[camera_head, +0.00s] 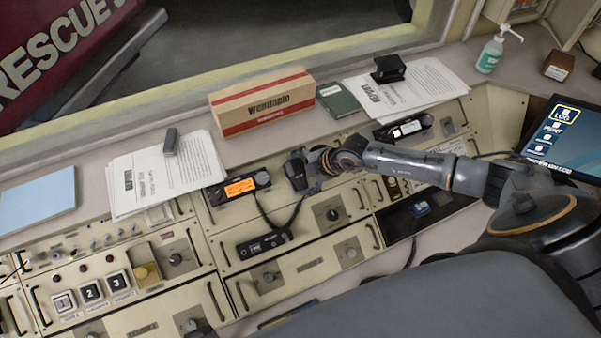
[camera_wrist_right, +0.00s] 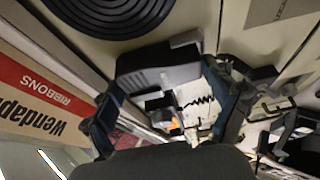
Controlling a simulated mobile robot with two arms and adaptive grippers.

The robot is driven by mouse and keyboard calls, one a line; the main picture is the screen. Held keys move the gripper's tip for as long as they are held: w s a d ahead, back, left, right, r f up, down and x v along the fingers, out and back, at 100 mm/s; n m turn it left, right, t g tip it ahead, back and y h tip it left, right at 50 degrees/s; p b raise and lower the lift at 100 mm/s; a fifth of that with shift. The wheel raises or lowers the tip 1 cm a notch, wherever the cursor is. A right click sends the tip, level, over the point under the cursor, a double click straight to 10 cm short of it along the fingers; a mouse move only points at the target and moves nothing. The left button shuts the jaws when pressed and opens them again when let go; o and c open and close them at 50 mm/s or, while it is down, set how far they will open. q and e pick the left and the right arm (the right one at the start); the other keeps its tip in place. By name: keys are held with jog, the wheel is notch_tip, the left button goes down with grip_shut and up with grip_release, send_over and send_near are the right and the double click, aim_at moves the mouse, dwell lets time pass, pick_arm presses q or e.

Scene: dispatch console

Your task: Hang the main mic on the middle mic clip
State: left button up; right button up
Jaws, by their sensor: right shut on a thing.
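The main mic (camera_head: 297,173), a black hand mic, is held upright over the console front, just right of the radio with the orange display. My right gripper (camera_head: 312,168) is shut on it from the right. In the right wrist view the mic appears as a dark block (camera_wrist_right: 155,70) between the fingertips. A dark cord (camera_head: 262,213) loops below the radio, and another stretch hangs from the mic toward a black unit (camera_head: 265,243) on the lower panel. I cannot make out the middle mic clip; the gripper may hide it. My left gripper is not in view.
The orange-display radio (camera_head: 240,187) is close left of the mic. A Wendapio box (camera_head: 262,101), a green book (camera_head: 338,100) and papers (camera_head: 165,173) lie on the ledge behind. Knobs and handles stick out of the panels below. A second black radio (camera_head: 403,127) is at right.

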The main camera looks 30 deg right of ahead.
jog(key=o, duration=1.2)
jog(key=shift+s+d+r, duration=0.1)
jog(key=shift+s, duration=0.05)
jog(key=v, duration=1.1)
jog(key=shift+r, duration=0.2)
